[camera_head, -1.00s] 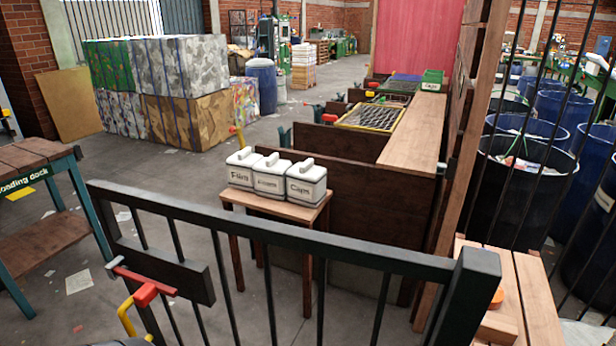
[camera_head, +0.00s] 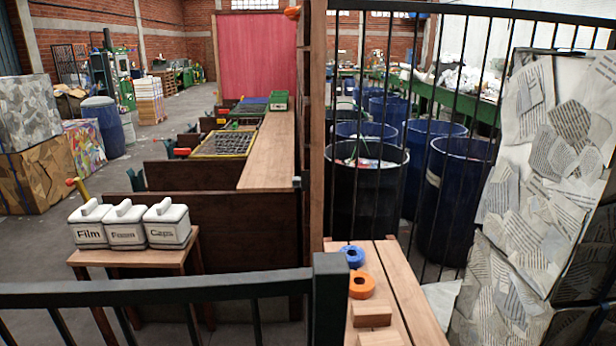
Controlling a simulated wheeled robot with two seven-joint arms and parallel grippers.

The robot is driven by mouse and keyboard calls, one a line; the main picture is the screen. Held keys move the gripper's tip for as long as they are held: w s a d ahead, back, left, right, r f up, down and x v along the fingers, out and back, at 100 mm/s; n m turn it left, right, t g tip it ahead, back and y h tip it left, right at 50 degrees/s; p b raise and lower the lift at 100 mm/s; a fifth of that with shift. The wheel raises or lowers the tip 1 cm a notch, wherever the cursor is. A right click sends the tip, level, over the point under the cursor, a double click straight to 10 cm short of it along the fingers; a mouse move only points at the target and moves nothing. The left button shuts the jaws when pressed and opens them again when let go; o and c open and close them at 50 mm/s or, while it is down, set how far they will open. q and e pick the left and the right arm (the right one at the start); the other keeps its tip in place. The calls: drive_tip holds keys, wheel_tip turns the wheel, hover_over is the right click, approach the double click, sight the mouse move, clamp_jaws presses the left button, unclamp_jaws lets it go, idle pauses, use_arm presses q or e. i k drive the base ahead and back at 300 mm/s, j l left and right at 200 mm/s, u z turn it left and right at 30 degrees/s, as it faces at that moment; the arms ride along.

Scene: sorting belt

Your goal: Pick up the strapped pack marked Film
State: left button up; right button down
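The pack marked Film (camera_head: 88,226) is a white block with a raised handle on top. It stands upright on a small wooden table (camera_head: 130,257) at the left, beyond a dark railing. It is the leftmost of three similar packs in a row. The pack marked Foam (camera_head: 124,226) is in the middle and the pack marked Caps (camera_head: 167,225) is at the right. The label of the middle pack is small and slightly hard to read. Neither of my grippers shows in this view.
A dark metal railing (camera_head: 180,290) crosses the foreground between me and the packs. A wooden bench (camera_head: 400,290) at right holds a blue ring (camera_head: 352,256), an orange ring (camera_head: 361,285) and wooden blocks (camera_head: 372,316). Blue barrels (camera_head: 455,200) and paper bales (camera_head: 540,190) stand right. Open floor lies left.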

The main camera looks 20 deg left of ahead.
sight(89, 233)
drive_tip(key=u, duration=1.95)
drive_tip(key=i+j, duration=0.15)
drive_tip(key=j, duration=0.2)
drive_tip(key=i+j, duration=0.15)
drive_tip(key=j, duration=0.2)
drive_tip(key=i+j, duration=0.15)
drive_tip(key=j, duration=0.2)
drive_tip(key=i+j, duration=0.15)
drive_tip(key=j, duration=0.25)
drive_tip(key=i+j+z, duration=0.1)
drive_tip(key=j, duration=0.25)
drive_tip(key=i+j+z, duration=0.1)
drive_tip(key=i+j, duration=0.65)
drive_tip(key=i+j+z, duration=0.1)
drive_tip(key=i+j, duration=0.55)
drive_tip(key=j, duration=0.25)
drive_tip(key=i+z, duration=0.1)
drive_tip(key=i, duration=0.75)
drive_tip(key=i+j+z, duration=0.1)
drive_tip(key=i, duration=0.7)
drive_tip(key=l, duration=0.45)
drive_tip(key=i+l+z, duration=0.1)
drive_tip(key=l, duration=0.35)
drive_tip(key=i+l, duration=0.1)
drive_tip(key=l, duration=0.35)
drive_tip(key=i+l, duration=0.1)
drive_tip(key=l, duration=0.3)
drive_tip(key=i+l+z, duration=0.1)
drive_tip(key=l, duration=0.35)
